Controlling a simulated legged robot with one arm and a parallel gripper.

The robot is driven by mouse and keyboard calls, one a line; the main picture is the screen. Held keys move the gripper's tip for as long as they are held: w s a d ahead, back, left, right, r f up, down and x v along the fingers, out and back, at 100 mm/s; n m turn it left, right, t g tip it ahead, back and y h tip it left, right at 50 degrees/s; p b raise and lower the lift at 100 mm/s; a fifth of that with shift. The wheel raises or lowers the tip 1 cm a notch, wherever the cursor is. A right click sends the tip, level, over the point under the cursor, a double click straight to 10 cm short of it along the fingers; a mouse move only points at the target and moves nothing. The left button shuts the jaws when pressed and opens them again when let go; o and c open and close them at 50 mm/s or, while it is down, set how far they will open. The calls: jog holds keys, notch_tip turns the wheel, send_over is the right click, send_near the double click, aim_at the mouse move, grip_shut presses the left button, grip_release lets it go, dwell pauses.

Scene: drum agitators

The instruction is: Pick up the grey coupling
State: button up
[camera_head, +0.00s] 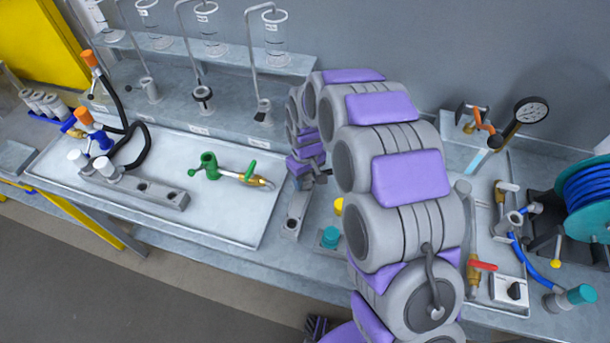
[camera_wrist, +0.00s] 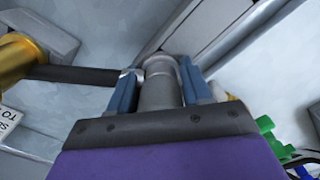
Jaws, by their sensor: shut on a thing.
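The grey coupling (camera_wrist: 160,92) is a short grey cylinder between the two blue fingers of my gripper (camera_wrist: 160,75) in the wrist view. The fingers are shut on it, one on each side. Its lower end is hidden by the gripper's dark palm. In the head view, my gripper (camera_head: 305,178) is partly behind my purple and grey arm, just right of the pale tray, above a grey block with holes (camera_head: 296,213). The coupling cannot be made out there. Whether it is clear of its support cannot be told.
The pale tray (camera_head: 215,225) holds a green and brass valve (camera_head: 210,167) and a grey block with white caps (camera_head: 140,188). A teal-capped part (camera_head: 330,238) stands near the bench's front edge. Glass cylinders (camera_head: 275,38) line the back shelf. A blue hose reel (camera_head: 588,200) is at right.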

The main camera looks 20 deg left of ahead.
jog(key=shift+w+a+r, duration=0.1)
jog(key=c, duration=0.4)
jog(key=shift+c, duration=0.2)
jog(key=shift+r, duration=0.1)
notch_tip(320, 180, up, 9)
jog(key=shift+a+r+p, duration=0.1)
jog(key=shift+r+p, duration=0.05)
jog(key=shift+p, duration=0.9)
jog(key=shift+r, duration=0.25)
